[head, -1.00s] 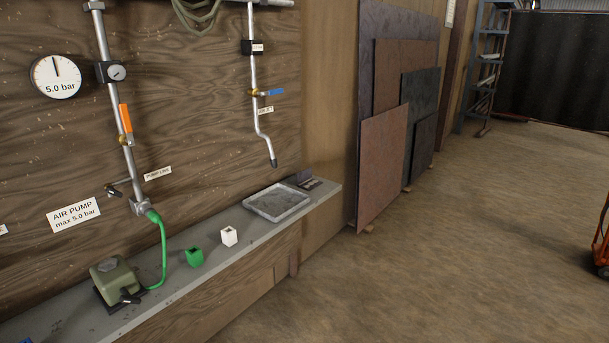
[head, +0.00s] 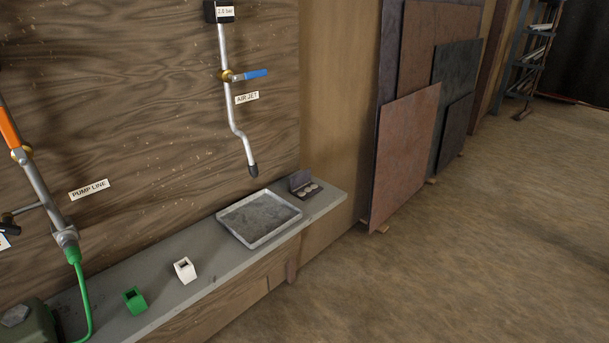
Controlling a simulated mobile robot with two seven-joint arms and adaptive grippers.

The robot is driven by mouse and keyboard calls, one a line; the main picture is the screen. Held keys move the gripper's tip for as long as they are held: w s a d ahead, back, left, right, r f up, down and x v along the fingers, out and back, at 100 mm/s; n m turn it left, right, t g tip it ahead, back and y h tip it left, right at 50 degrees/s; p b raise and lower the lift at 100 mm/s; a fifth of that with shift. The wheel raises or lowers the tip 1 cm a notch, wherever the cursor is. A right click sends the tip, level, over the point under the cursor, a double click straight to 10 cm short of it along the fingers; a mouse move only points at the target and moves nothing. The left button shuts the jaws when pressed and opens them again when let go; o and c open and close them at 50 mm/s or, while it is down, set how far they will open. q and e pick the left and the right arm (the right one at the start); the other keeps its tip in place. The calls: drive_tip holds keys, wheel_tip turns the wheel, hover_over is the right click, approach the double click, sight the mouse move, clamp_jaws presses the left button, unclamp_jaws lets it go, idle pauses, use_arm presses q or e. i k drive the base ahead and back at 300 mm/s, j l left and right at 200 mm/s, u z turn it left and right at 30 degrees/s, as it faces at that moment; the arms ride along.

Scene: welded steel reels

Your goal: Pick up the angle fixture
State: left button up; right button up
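A small dark L-shaped piece (head: 300,181) stands at the far right end of the grey shelf. It has an upright plate and a flat base with several pale round discs on it. It looks like the angle fixture, though no label shows. It sits just behind and right of the grey tray (head: 285,229), whose inside looks empty apart from a mottled surface. Neither of my grippers is in view.
The grey shelf (head: 215,277) also holds a white hollow block (head: 185,270), a green hollow block (head: 135,301) and a green-grey pump (head: 27,327) with a green hose. An air jet pipe (head: 240,140) hangs above the tray. Stone slabs (head: 404,150) lean right. Brown floor (head: 480,260) is open.

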sight(301, 185)
drive_tip(key=i+l+u, duration=0.2)
drive_tip(key=i+l, duration=0.7)
drive_tip(key=i, duration=0.1)
